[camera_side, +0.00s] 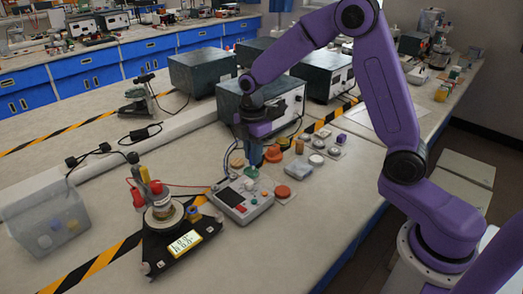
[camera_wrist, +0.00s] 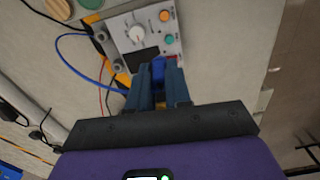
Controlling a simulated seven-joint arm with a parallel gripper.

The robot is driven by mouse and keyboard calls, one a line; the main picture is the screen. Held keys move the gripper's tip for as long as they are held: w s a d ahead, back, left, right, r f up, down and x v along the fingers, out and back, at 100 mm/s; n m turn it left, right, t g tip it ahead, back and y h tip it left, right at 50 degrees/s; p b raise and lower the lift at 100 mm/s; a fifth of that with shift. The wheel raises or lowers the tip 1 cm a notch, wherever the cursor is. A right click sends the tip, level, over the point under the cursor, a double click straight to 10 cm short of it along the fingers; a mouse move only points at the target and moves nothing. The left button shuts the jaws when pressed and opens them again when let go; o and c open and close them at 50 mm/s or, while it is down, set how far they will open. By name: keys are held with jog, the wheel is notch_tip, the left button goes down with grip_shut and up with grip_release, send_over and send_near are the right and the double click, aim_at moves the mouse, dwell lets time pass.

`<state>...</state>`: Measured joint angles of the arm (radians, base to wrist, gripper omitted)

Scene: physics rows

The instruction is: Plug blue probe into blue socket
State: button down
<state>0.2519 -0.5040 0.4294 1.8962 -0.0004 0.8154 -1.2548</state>
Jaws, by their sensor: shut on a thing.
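My gripper (camera_wrist: 163,72) is shut on the blue probe (camera_wrist: 158,67), which shows as a small blue piece between the fingertips in the wrist view. In the side view my gripper (camera_side: 256,156) points down just behind the grey-white instrument box (camera_side: 236,213). The same box (camera_wrist: 118,30) lies beyond the fingertips in the wrist view, with a white knob, a dark screen, an orange button and a teal button. The probe's tip is hidden, and I cannot tell whether it touches the box. I cannot make out the blue socket in either view.
A blue cable (camera_wrist: 78,66) and a red cable (camera_wrist: 101,97) run beside the box. A black stand with a yellow display (camera_side: 182,243) is at front left. Dark metal cases (camera_side: 270,104) stand behind.

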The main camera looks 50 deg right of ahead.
jog(key=shift+w+a+f+m, duration=0.65)
jog(key=shift+w+a, duration=0.1)
jog(key=shift+a, duration=2.35)
jog(key=shift+w+a+f+m, duration=0.6)
jog(key=shift+w+a, duration=0.1)
jog(key=shift+a, duration=2.4)
jog(key=shift+w+a+f+m, duration=0.65)
jog(key=shift+w+a, duration=0.1)
jog(key=shift+a, duration=2.35)
jog(key=shift+f, duration=1.7)
jog(key=c, duration=1)
grip_release()
jog(key=shift+s, duration=0.1)
jog(key=shift+a, duration=0.1)
jog(key=shift+o, duration=1.3)
